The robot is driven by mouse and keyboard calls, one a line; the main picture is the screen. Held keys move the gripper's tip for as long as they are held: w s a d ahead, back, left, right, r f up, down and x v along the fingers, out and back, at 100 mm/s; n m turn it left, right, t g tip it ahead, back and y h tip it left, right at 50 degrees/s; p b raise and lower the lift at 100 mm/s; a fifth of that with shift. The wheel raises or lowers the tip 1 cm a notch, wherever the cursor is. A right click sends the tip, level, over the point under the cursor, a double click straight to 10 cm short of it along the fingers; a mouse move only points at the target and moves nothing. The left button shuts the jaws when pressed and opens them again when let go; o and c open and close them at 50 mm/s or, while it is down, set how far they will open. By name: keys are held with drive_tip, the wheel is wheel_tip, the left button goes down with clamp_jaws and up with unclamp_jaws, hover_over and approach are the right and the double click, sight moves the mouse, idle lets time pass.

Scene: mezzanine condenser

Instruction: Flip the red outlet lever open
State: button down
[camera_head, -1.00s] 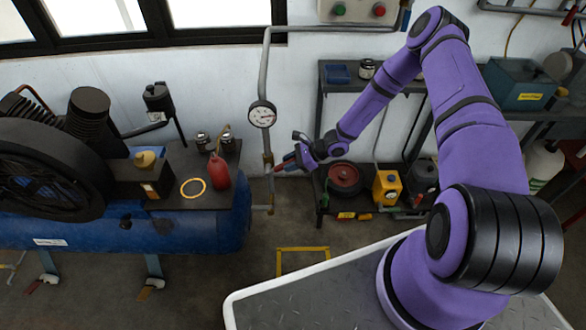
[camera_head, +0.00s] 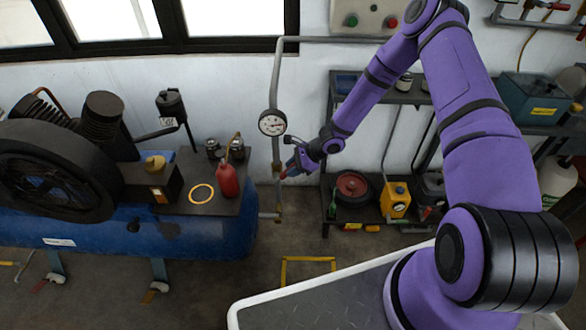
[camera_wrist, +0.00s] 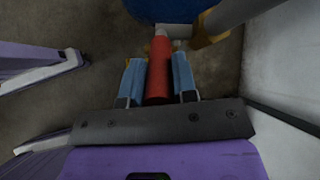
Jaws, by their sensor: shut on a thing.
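The red outlet lever (camera_wrist: 158,75) is a straight red handle in the wrist view. It lies between the two blue fingers of my gripper (camera_wrist: 156,62), which is shut on it. Beyond its far end are a pale fitting and a brass-coloured part on the grey pipe. In the head view my gripper (camera_head: 288,168) is beside the vertical pipe (camera_head: 276,150), below the round gauge (camera_head: 272,123). Only a small bit of red shows at its fingertips there, and the fingers hide most of the lever.
The blue compressor tank (camera_head: 200,238) stands to the left, with a red oil bottle (camera_head: 227,181) on its top plate. A dark shelf (camera_head: 345,226) with a red reel and a yellow can (camera_head: 396,199) is to the right. The wall is close behind the pipe.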

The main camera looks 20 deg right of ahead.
drive_tip(key=c, duration=0.9)
unclamp_jaws()
drive_tip(key=v, duration=1)
drive_tip(key=shift+d+r, duration=0.25)
drive_tip(key=shift+d, duration=0.05)
drive_tip(key=c, duration=0.3)
drive_tip(key=shift+s+d+f+m+y, duration=0.3)
drive_tip(key=shift+d+f, duration=0.1)
drive_tip(key=shift+d, duration=0.15)
drive_tip(key=shift+s+d+f+m+y, duration=0.25)
drive_tip(key=shift+d+f, duration=0.1)
drive_tip(key=shift+d, duration=0.2)
clamp_jaws()
drive_tip(key=s+d+f+m+t+y, duration=0.4)
drive_tip(key=s+d, duration=0.1)
drive_tip(key=d, duration=0.2)
drive_tip(key=r+x, duration=0.2)
drive_tip(key=x, duration=1.1)
drive_tip(key=shift+w+a+r, duration=0.2)
drive_tip(key=shift+w, duration=0.05)
